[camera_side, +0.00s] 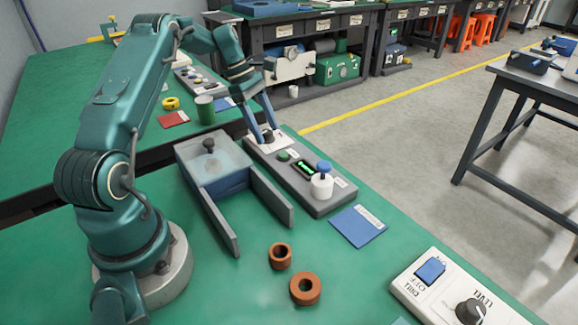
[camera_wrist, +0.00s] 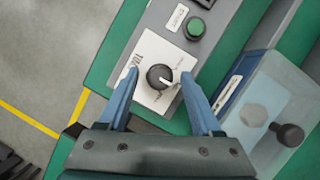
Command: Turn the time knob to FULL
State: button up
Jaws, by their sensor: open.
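The time knob (camera_wrist: 159,76) is a dark round knob on a white dial plate (camera_wrist: 147,97) at the end of a grey control panel (camera_side: 318,197). Its white pointer line aims to the lower right in the wrist view. Lettering shows on the plate left of the knob, too small to read surely. My gripper (camera_wrist: 159,73) is open, with one blue finger on each side of the knob and gaps visible between. In the side view my gripper (camera_side: 267,131) points down at the dial plate (camera_side: 273,145), and its fingers partly hide the knob.
Two copper rings (camera_side: 305,289) and a blue card (camera_side: 358,226) lie nearby on the green bench.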

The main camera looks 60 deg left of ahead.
jog(key=n+t+y, duration=0.1)
jog(key=n, duration=0.3)
jog(key=shift+s+d, duration=0.1)
jog(key=shift+s, duration=0.05)
jog(key=n+y, duration=0.1)
jog(key=n, duration=0.1)
jog(key=n+t+y, duration=0.1)
jog(key=n, duration=0.2)
jog(key=shift+d, duration=0.2)
jog(key=v, duration=0.5)
jog(key=shift+a+r, duration=0.1)
jog(key=shift+a, duration=0.1)
jog(key=d+r+m+t, duration=0.1)
jog(key=d+r+m, duration=0.7)
jog(key=d, duration=0.4)
jog(key=s+d+r+m+t, duration=0.1)
jog(key=s+d+r+m, duration=0.2)
jog(key=s+d+m, duration=0.7)
jog(key=shift+s+d+m, duration=0.25)
jog(key=shift+d+m, duration=0.3)
jog(key=shift+m, duration=1.35)
